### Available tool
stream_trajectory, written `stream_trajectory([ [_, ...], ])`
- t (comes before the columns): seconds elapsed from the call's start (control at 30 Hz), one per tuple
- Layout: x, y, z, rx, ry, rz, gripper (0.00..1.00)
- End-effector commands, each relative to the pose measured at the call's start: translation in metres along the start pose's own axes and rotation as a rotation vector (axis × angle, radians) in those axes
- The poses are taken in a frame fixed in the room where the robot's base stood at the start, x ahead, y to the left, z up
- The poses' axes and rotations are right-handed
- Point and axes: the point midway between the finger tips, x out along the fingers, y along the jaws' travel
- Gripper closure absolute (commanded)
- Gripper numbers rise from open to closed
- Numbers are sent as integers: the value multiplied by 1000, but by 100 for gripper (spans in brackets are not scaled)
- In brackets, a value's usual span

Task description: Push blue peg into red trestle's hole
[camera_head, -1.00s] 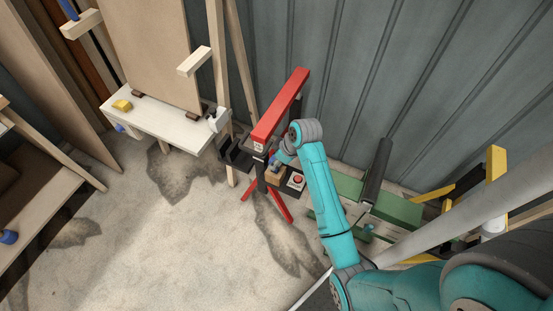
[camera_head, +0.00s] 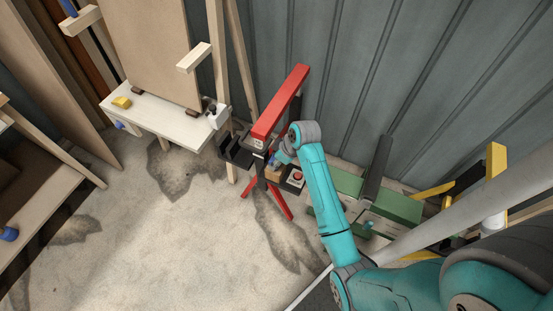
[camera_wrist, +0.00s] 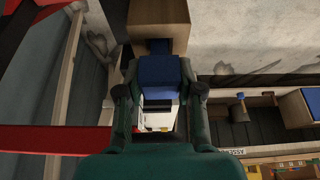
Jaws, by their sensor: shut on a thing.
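The red trestle (camera_head: 282,103) stands near the grey wall in the head view, its beam running away from me and its legs splayed on the floor. A red part of it also shows at the left of the wrist view (camera_wrist: 60,140). The blue peg (camera_wrist: 158,76) is between the fingers of my gripper (camera_wrist: 158,92), which is shut on it. Just beyond the peg is a wooden block (camera_wrist: 158,15) with a dark opening facing the peg. In the head view my gripper (camera_head: 273,164) is beside the trestle, partly hidden by my wrist. I cannot make out the trestle's hole.
A dark tray (camera_head: 238,152) and a red button box (camera_head: 296,177) are close to the trestle. A green bench (camera_head: 395,205) lies right. Floor in front is clear.

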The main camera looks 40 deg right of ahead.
Motion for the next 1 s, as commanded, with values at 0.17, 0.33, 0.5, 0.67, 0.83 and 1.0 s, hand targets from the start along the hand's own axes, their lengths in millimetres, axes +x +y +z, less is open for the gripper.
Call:
stream_trajectory([
  [0.17,4,0,2,0,0,0,94],
  [0.33,7,0,3,0,0,0,94],
  [0.5,10,0,4,0,0,0,94],
  [0.67,14,0,6,1,0,-1,94],
  [0.83,17,0,7,1,0,-1,94],
  [1.0,16,0,7,0,0,0,34],
])
